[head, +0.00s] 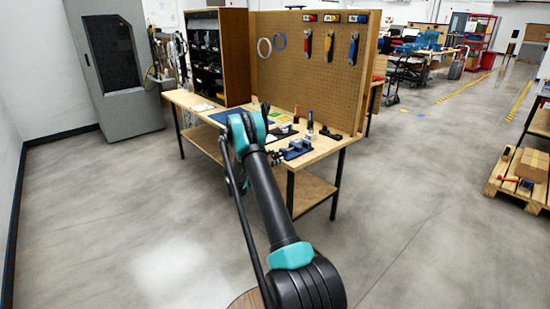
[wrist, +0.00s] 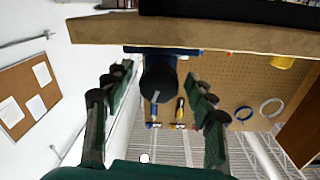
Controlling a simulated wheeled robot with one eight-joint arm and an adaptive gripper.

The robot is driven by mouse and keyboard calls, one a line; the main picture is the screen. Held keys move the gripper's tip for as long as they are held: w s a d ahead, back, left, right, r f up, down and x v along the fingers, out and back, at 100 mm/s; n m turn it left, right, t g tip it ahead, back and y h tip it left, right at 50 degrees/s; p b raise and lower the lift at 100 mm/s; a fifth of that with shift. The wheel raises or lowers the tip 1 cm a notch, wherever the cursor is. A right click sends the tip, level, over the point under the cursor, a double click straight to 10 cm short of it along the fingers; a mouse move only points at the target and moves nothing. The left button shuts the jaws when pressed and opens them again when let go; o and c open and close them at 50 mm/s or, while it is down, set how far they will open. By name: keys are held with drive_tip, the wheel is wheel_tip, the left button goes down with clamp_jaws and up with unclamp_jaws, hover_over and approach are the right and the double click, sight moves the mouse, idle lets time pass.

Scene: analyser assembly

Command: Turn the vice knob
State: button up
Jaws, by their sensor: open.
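The blue vice (head: 296,149) sits at the near right edge of the workbench. In the wrist view, which looks upside down, a blue part of the vice (wrist: 188,51) shows below the bench edge. A dark round knob (wrist: 160,76) faces the camera in front of it. My gripper (wrist: 159,88) is open, with one finger on each side of the knob. Gaps show between the fingers and the knob, so they look apart from it. In the head view my arm hides most of the gripper, and the knob is not clear.
The workbench (head: 322,152) holds small tools and bottles near the vice. A pegboard (head: 305,75) with hanging tools and rings stands behind it. A dark shelf cabinet (head: 232,50) is at the back left of the bench.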

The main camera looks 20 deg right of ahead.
drive_tip(key=shift+d, duration=0.25)
drive_tip(key=shift+c, duration=0.6)
drive_tip(key=c, duration=1)
drive_tip(key=shift+c, duration=0.2)
drive_tip(key=shift+n, duration=0.4)
